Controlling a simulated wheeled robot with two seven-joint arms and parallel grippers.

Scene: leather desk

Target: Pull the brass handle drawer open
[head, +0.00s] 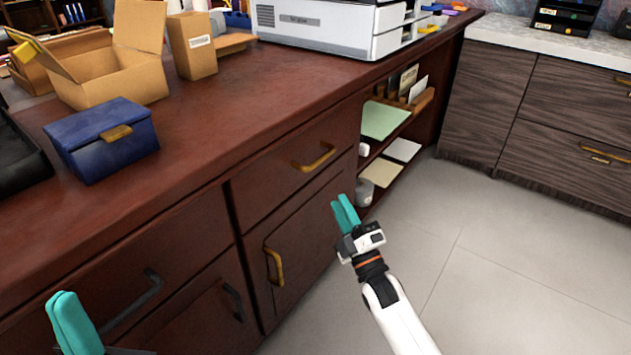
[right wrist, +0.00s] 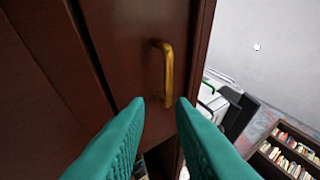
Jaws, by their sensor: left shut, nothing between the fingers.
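The dark red-brown desk has a closed upper right drawer (head: 275,176) with a brass bar handle (head: 315,158). In the right wrist view a brass handle (right wrist: 167,72) stands upright in the turned picture, beyond the gap between my fingertips; it appears to be the drawer's. My right gripper (head: 345,213) has teal fingers and is below and right of that handle in the head view, apart from it. In the right wrist view my right gripper (right wrist: 160,102) is open and empty. My left gripper (head: 72,320) is shut and empty at the lower left, its tips before the desk front.
A door below has another brass handle (head: 274,266). The left drawer has a dark handle (head: 135,300). Open shelves (head: 395,145) lie right of the drawer. A blue box (head: 100,145), cardboard boxes (head: 115,65) and a printer (head: 330,25) stand on top. The floor right is clear.

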